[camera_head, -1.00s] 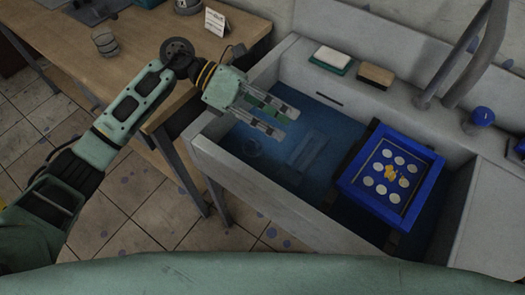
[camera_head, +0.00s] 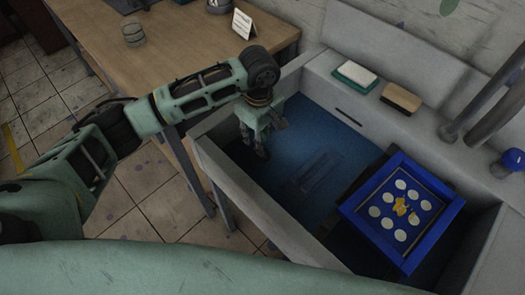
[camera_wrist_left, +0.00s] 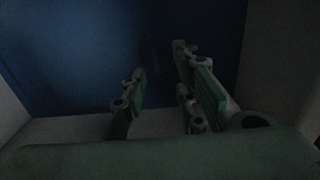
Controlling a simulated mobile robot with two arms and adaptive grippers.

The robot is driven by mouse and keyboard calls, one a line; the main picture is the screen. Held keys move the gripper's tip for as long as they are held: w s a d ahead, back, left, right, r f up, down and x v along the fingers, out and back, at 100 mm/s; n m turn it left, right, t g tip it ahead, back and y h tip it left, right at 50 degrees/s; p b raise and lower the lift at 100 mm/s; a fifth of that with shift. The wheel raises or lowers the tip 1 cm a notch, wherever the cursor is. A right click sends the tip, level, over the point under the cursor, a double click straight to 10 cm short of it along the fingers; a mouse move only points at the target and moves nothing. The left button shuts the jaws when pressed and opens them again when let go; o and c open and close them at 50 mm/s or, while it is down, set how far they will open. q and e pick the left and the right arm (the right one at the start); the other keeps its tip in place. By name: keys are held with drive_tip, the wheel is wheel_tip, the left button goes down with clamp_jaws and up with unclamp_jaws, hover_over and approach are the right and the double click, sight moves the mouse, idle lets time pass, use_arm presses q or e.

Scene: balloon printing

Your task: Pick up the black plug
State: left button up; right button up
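My left gripper (camera_head: 254,148) points down into the left end of the blue-bottomed sink (camera_head: 325,135). In the left wrist view my left gripper (camera_wrist_left: 160,62) is open, its fingers apart with nothing gripped between them. A dim, dark round shape, probably the black plug (camera_wrist_left: 153,52), lies on the blue sink floor beyond and between the fingertips. The image is too dark to show its outline well. In the head view the gripper and wrist hide that spot. My right gripper is not in view.
The sink's grey front wall (camera_head: 265,222) and left wall stand close around the gripper. A blue framed screen (camera_head: 400,208) with white circles sits at the right of the sink. The wooden table (camera_head: 185,55) is at left.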

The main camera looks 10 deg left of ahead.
use_arm(q)
drive_tip(key=f, duration=0.2)
drive_tip(key=f+p, duration=0.1)
drive_tip(key=f, duration=0.1)
drive_tip(key=shift+w+d, duration=0.2)
drive_tip(key=shift+f, duration=0.5)
drive_tip(key=shift+c, duration=0.6)
drive_tip(key=c, duration=0.6)
clamp_jaws()
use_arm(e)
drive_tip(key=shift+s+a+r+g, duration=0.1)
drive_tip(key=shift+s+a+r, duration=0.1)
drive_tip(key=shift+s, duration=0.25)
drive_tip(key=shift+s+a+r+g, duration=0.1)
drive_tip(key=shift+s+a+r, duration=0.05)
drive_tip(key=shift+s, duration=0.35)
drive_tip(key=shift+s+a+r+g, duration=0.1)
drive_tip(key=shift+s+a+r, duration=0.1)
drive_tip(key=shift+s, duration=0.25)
